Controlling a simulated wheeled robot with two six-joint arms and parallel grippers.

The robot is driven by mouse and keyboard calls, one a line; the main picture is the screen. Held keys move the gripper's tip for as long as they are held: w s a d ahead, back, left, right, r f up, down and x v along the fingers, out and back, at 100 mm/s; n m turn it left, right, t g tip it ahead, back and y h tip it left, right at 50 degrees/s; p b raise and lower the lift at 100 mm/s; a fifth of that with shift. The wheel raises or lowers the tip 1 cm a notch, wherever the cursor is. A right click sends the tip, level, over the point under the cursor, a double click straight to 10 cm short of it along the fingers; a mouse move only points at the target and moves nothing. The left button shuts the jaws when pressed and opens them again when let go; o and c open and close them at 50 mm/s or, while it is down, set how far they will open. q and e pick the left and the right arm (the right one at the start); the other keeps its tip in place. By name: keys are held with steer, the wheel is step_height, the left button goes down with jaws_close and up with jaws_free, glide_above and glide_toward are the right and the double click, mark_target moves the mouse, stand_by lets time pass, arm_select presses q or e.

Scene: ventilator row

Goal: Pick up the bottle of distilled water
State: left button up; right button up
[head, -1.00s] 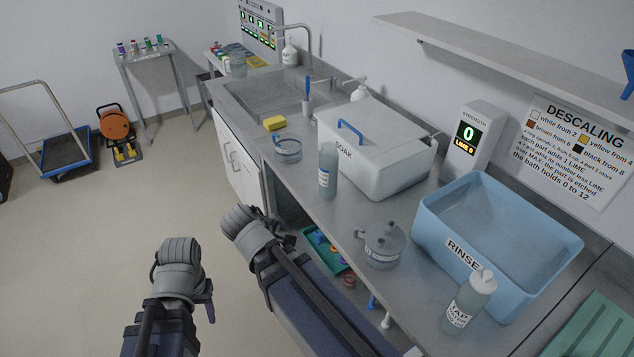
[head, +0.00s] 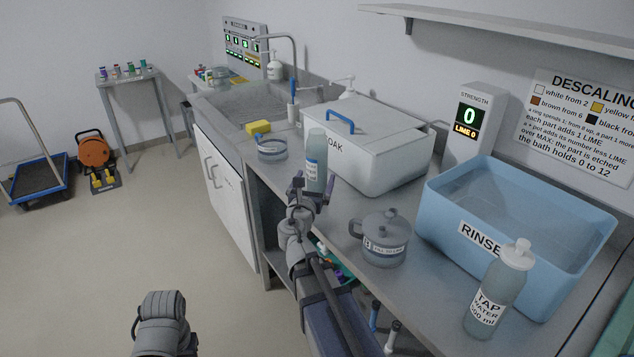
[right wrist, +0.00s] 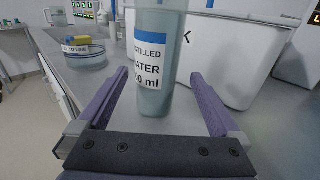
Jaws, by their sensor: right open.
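The bottle of distilled water (head: 315,165) stands upright on the steel counter, in front of the white SOAK box. It is grey and translucent with a white and blue label. In the right wrist view the bottle (right wrist: 158,60) stands just ahead of and between the finger lines; its label shows "DISTILLED WATER" in part and its top is cut off. My right gripper (head: 311,188) is open and empty at the bottle's near side, and its two purple fingers also show in the right wrist view (right wrist: 158,92). My left gripper is not in view; only part of my left arm shows at the bottom.
The white SOAK box (head: 372,150) stands close behind the bottle. A lidded pot (head: 384,240), a blue RINSE tub (head: 520,230) and a tap water bottle (head: 497,290) stand to the right. A glass dish (head: 272,149) and yellow sponge (head: 258,127) lie left.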

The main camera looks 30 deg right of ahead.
mark_target(319, 164)
steer(key=shift+w+d, duration=0.1)
steer(key=shift+x, duration=3.85)
steer(key=shift+w+r, duration=0.1)
jaws_close()
